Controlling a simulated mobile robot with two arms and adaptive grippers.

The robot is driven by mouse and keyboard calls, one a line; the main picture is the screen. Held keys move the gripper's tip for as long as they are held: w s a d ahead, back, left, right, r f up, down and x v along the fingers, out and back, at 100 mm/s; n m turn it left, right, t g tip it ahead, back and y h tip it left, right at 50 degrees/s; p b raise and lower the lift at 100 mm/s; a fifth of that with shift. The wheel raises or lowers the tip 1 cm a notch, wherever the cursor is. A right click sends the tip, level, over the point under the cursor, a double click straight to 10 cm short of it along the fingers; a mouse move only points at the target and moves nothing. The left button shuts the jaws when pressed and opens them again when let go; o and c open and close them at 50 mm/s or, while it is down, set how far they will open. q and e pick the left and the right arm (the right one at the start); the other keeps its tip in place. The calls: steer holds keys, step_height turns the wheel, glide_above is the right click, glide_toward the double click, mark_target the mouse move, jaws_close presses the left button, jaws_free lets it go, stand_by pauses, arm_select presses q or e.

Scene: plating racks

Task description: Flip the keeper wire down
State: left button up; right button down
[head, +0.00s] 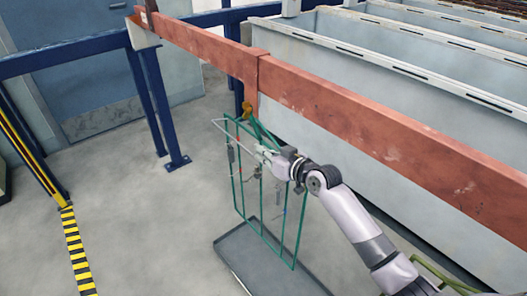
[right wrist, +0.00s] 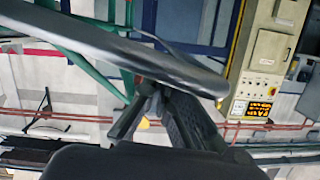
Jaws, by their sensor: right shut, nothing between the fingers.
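A green plating rack (head: 239,190) hangs from the copper-coloured bar (head: 330,95) by a hook beside an orange knob (head: 247,108). A thin pale wire (head: 226,132), apparently the keeper wire, sticks out to the left near the rack's top. My right gripper (head: 264,153) is at the upper part of the rack, near the wire's right end. In the right wrist view its dark fingers (right wrist: 158,100) are together, with nothing held. A grey rod (right wrist: 110,45) crosses close in front of them; I cannot tell whether it touches them. My left gripper is out of view.
A grey drip tray (head: 236,247) lies on the floor under the rack. Small parts hang on the rack. Large grey tanks (head: 330,150) stand behind the copper-coloured bar. Blue posts (head: 148,100) stand at the left, with open floor in front.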

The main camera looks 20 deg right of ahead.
steer(key=shift+a+f+n, duration=0.2)
steer(key=shift+n, duration=0.1)
steer(key=shift+s+a+f+n+h+p, duration=0.2)
steer(key=shift+a+f+n+h+p, duration=0.3)
steer(key=shift+n, duration=0.4)
step_height(320, 180, down, 7)
steer(key=n+t+h+b, duration=0.1)
steer(key=n+t+h, duration=0.1)
steer(key=n, duration=0.5)
steer(key=shift+d+b, duration=0.15)
steer(key=shift+b, duration=0.2)
